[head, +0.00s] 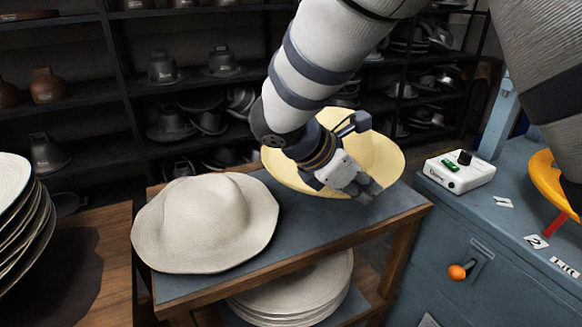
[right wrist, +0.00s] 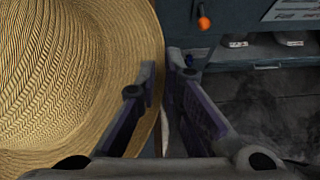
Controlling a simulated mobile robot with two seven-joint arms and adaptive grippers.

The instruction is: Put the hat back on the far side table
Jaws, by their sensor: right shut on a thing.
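A pale yellow straw hat (head: 380,155) is at the right far end of the blue-topped side table (head: 318,226), partly behind my right gripper (head: 366,188). My right gripper is shut on the near edge of its brim. The right wrist view shows the woven hat (right wrist: 75,80) at left, with its brim edge between the two fingers (right wrist: 165,95). I cannot tell whether the hat touches the table top. An off-white hat (head: 205,222) lies on the table's left part. My left gripper is not in view.
A blue cabinet (head: 480,240) with a white control box (head: 460,172) and an orange knob (head: 457,272) stands at right. Off-white hats (head: 300,290) lie on the shelf below the table top. Stacked hats (head: 15,220) are at far left. Dark shelves (head: 90,125) fill the back.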

